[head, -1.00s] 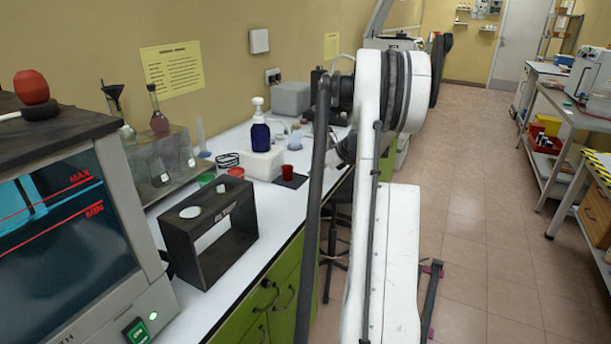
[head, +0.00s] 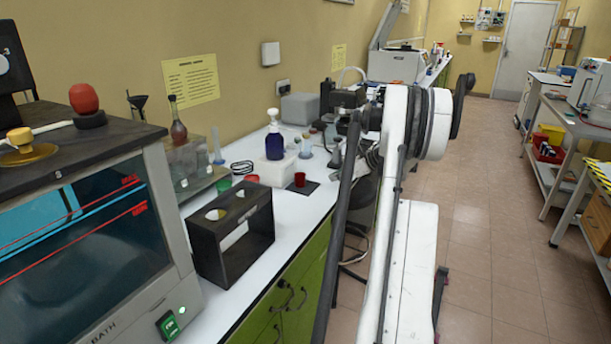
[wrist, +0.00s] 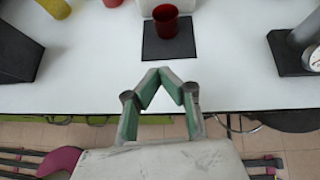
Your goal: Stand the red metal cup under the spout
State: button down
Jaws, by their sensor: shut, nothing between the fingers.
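The red metal cup (head: 299,179) stands upright on a small dark mat (head: 312,187) on the white bench. It also shows in the wrist view (wrist: 166,22), ahead of my gripper (wrist: 166,76). My gripper's fingertips meet and hold nothing; they are apart from the cup, on the near side of the mat. A dark blue bottle with a white pump top and spout (head: 272,115) stands on a white block (head: 271,170) behind the cup. Whether the cup is directly below the spout I cannot tell. My gripper is largely hidden in the head view.
A black open-framed rack (head: 208,262) and a bath unit (head: 95,240) stand to the left on the bench. In the wrist view, a dark stand base (wrist: 290,58) with a gauge is at right.

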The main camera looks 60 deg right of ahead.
aim_at(300, 178)
jog(key=shift+w+a+f, duration=0.1)
jog(key=shift+w+f, duration=0.05)
jog(key=shift+w, duration=0.25)
jog(key=w, duration=0.3)
jog(key=w+a, duration=0.1)
jog(key=w, duration=0.3)
jog(key=w+a+f, duration=0.1)
jog(key=w, duration=0.3)
jog(key=shift+a, duration=0.15)
jog(key=shift+f+b, duration=0.3)
jog(key=shift+s, duration=0.55)
jog(key=shift+r, duration=0.1)
